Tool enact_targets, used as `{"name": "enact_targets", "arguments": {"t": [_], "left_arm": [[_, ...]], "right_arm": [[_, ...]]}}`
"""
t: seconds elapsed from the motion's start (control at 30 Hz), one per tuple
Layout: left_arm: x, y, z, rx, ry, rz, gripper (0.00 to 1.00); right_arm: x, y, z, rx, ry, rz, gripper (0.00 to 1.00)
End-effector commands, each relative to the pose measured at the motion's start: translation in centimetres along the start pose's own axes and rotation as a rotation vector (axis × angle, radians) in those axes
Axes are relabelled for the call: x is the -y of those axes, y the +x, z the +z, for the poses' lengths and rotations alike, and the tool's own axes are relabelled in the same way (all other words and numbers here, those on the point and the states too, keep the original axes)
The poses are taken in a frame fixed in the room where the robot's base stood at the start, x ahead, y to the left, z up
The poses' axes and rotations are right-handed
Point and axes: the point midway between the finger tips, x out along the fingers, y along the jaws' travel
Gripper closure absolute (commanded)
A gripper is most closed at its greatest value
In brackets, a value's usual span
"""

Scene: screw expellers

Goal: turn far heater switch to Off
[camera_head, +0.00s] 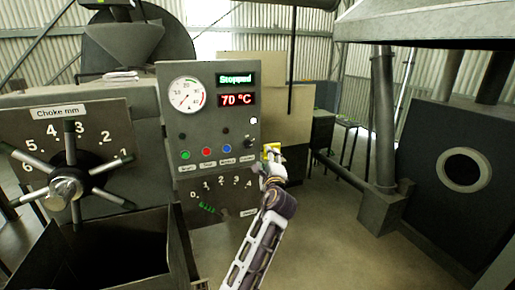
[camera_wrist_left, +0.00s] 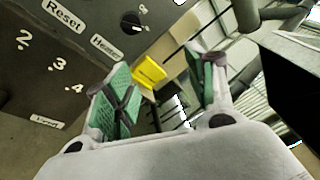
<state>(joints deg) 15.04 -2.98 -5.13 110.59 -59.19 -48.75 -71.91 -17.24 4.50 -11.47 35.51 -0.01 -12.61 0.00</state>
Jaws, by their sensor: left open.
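The heater switch (camera_head: 250,145) is a small dark knob at the right end of the button row on the grey control panel (camera_head: 212,125), above the rightmost label. In the left wrist view it is a black round knob (camera_wrist_left: 131,22) with a white mark, beside the "Heater" label; I cannot tell which setting it points to. My left gripper (camera_head: 270,163) is just right of the panel's lower right edge, below the switch. In the wrist view its green-padded fingers (camera_wrist_left: 160,68) are apart with nothing held, and the knob lies beyond the left finger. My right gripper does not show.
A yellow part (camera_head: 271,150) is just behind my left gripper and shows between its fingers. Displays read "Stopped" and "70 °C". Below the panel is a numbered scale with a green lever (camera_head: 207,208). A spoked choke wheel (camera_head: 65,185) stands left. Open floor lies right.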

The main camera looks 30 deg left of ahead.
Motion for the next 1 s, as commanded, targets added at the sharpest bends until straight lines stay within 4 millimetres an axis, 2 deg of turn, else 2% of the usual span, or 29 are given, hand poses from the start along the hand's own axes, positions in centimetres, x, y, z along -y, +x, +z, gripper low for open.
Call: {"name": "enact_targets", "arguments": {"t": [0.1, 0.2, 0.6, 0.8, 1.0], "left_arm": [[0.0, -0.2, 1.6, 0.048, 0.137, 0.023, 0.45], [-0.5, -0.3, 2.3, 0.075, 0.259, 0.053, 0.45], [-2.3, -0.6, 3.6, 0.092, 0.685, 0.168, 0.45], [-2.4, -0.6, 3.6, 0.083, 0.794, 0.177, 0.45], [-2.4, -0.6, 3.6, 0.081, 0.814, 0.178, 0.45]], "right_arm": [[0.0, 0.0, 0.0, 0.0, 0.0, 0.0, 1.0], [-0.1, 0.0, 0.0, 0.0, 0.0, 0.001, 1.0], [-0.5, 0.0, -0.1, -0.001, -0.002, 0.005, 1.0], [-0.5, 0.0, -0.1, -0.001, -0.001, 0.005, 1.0], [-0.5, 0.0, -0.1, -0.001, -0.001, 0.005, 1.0]]}}
